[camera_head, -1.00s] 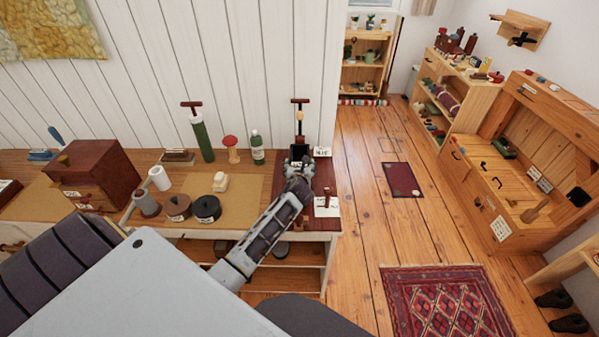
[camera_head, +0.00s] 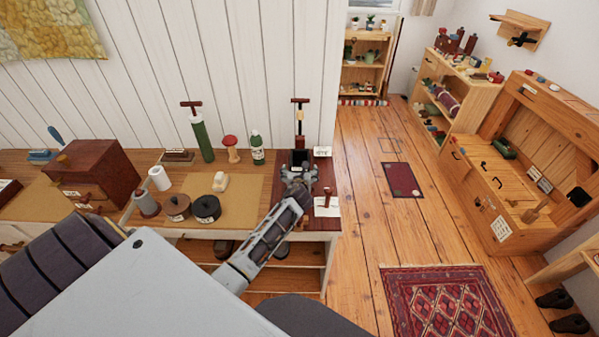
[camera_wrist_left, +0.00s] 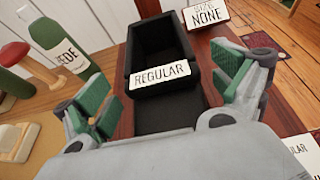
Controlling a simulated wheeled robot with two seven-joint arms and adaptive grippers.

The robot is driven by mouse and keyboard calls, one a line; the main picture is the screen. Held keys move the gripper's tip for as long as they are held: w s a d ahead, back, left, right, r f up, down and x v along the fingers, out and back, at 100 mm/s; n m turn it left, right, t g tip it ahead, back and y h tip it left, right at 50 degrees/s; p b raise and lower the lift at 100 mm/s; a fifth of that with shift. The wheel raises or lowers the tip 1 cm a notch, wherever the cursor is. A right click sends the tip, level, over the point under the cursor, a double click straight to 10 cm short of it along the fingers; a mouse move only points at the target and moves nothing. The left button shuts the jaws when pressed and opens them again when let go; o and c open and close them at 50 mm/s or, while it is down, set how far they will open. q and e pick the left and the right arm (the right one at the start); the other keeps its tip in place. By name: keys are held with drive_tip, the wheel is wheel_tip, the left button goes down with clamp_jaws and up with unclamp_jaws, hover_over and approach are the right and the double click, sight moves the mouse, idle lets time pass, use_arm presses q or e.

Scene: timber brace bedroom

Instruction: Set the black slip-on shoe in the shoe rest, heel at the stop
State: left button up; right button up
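A black, open-topped, box-like thing (camera_wrist_left: 160,50) with a white label reading REGULAR stands on a dark red board (camera_head: 322,182) in the left wrist view. I cannot tell whether it is the slip-on shoe, the shoe rest, or both together. In the head view its black top (camera_head: 299,157) shows just beyond my left gripper (camera_head: 298,174). In the left wrist view the green-padded fingers of that gripper (camera_wrist_left: 170,92) are apart, one on each side of the black thing's near end, with gaps visible. Heel and stop cannot be made out. My right gripper is not in view.
A red-handled upright (camera_head: 300,120) stands behind the black thing. A SIZE NONE card (camera_wrist_left: 206,14) is beside it. A green bottle (camera_head: 257,148) and black roll (camera_head: 207,208) stand left on the bench. Dark shoes (camera_head: 570,324) lie at lower right.

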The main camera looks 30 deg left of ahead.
use_arm(q)
drive_tip(key=shift+r, duration=0.1)
idle(0.3)
drive_tip(key=shift+v, duration=6)
